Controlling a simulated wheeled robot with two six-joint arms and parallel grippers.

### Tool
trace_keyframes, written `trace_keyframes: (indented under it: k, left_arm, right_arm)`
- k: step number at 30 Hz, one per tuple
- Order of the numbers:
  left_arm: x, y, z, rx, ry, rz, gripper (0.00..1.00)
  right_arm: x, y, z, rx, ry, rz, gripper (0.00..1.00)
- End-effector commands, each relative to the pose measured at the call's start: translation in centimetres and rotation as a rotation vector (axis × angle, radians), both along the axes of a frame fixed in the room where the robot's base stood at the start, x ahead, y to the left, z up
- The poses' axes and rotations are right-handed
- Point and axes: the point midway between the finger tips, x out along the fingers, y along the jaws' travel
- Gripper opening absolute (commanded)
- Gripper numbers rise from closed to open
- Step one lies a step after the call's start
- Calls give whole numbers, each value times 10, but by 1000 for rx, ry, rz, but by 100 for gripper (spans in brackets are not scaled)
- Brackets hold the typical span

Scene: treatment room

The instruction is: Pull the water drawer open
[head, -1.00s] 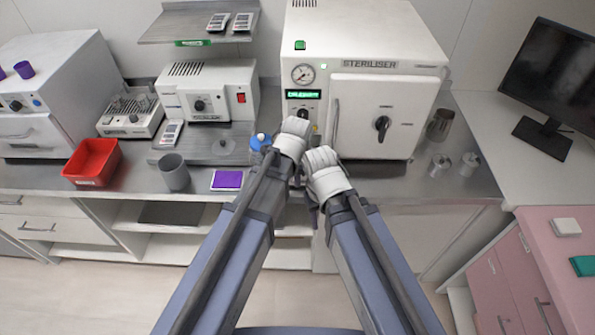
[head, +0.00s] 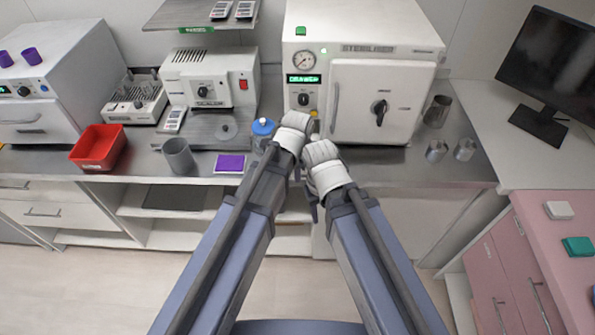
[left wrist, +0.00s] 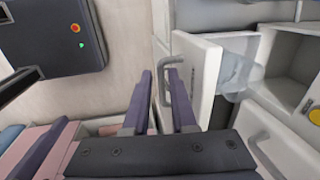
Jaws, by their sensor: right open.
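The water drawer (left wrist: 205,88) shows in the left wrist view as a white front panel standing out from the machine. A translucent tank (left wrist: 238,72) sits behind the panel, so the drawer is at least partly open. My left gripper (left wrist: 160,90) has its fingers on either side of the drawer's bar handle (left wrist: 168,72) and appears shut on it. In the head view my left gripper (head: 296,130) is in front of the steriliser (head: 365,48), hiding the drawer. My right gripper (head: 323,160) is just right of it, open; its fingertips are mostly hidden.
A blue-capped bottle (head: 263,128) stands close left of my left gripper. A grey cup (head: 179,157), a purple pad (head: 230,164) and a red bin (head: 98,147) are further left. Pink drawers (head: 505,270) are at the lower right.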

Motion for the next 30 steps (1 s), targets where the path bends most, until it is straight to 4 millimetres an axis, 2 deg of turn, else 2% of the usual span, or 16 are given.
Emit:
trace_keyframes:
  k: [8,21,30]
  left_arm:
    - [-3,0,17,0,0,0,25]
    - [-13,0,72,0,0,1,25]
    - [-14,0,77,0,0,1,25]
  right_arm:
    - [0,0,17,0,0,1,50]
    - [0,0,72,0,0,0,50]
    - [0,0,76,1,0,-1,50]
